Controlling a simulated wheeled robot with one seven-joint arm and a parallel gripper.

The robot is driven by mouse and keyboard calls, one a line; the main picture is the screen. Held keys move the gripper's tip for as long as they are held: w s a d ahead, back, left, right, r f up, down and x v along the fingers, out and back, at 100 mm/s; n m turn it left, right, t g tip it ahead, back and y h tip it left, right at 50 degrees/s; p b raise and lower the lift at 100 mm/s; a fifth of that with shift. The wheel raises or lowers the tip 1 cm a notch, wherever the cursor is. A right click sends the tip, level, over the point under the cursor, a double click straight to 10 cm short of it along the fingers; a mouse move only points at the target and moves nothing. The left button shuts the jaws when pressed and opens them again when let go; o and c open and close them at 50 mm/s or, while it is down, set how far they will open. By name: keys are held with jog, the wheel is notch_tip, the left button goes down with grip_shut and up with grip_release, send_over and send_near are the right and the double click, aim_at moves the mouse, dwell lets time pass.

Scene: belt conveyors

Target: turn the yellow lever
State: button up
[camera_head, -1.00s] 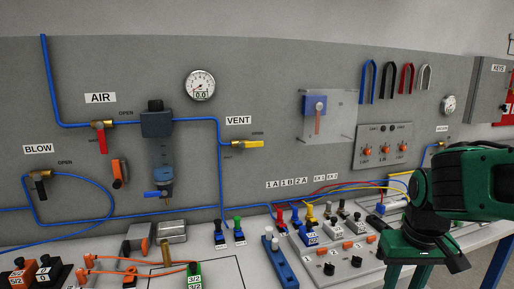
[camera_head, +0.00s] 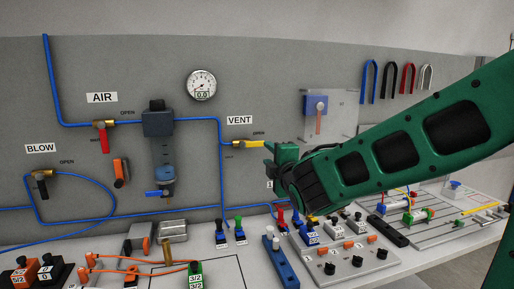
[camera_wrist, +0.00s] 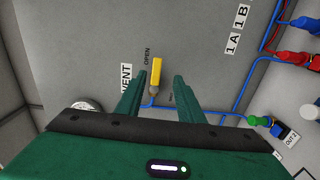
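The yellow lever (camera_head: 252,144) is on the VENT valve on the grey wall panel. It lies about level, pointing right beside the OPEN label. My gripper (camera_head: 272,150) is at the lever's right end in the head view. In the wrist view my gripper (camera_wrist: 162,84) is open, with its two green fingers apart. The yellow lever (camera_wrist: 156,72) shows in the gap between them, nearer the left finger. I see no finger closed on it, and cannot tell whether either touches it.
The AIR valve with a red lever (camera_head: 104,139) and the filter unit (camera_head: 160,145) are to the left. A pressure gauge (camera_head: 201,85) is above. Blue tubing (camera_head: 221,180) runs down beside the VENT valve. Small coloured fittings (camera_head: 222,235) stand on the bench below.

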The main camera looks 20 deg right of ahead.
aim_at(259, 145)
jog(key=w, duration=1.1)
jog(key=shift+a+r, duration=0.15)
jog(key=shift+s, duration=0.1)
grip_shut()
